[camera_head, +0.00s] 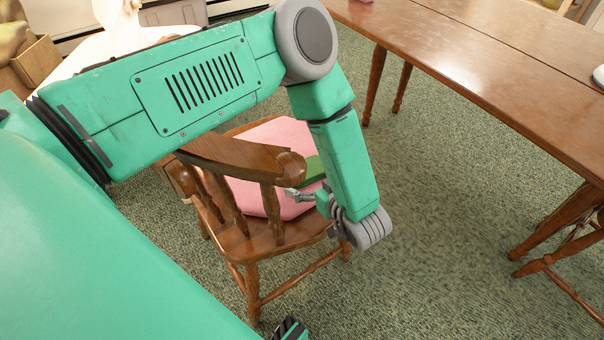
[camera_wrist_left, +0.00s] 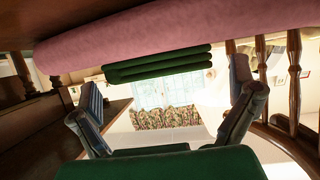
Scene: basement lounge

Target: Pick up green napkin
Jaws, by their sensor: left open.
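The green napkin (camera_head: 314,168) lies folded on the pink cushion (camera_head: 262,196) of a wooden armchair, partly hidden behind my left forearm. In the left wrist view, which looks upside down, the folded napkin (camera_wrist_left: 158,64) rests against the pink cushion (camera_wrist_left: 190,28). My left gripper (camera_head: 297,195) is at the cushion's edge, just in front of the napkin in the head view. Its fingers (camera_wrist_left: 172,88) are spread apart with nothing between them, and the napkin shows ahead, apart from them.
The wooden armchair (camera_head: 235,243) has an armrest (camera_head: 225,158) and spindles close beside my left gripper and forearm. A long wooden table (camera_head: 480,55) stands at the right. Green carpet (camera_head: 430,190) between chair and table is clear.

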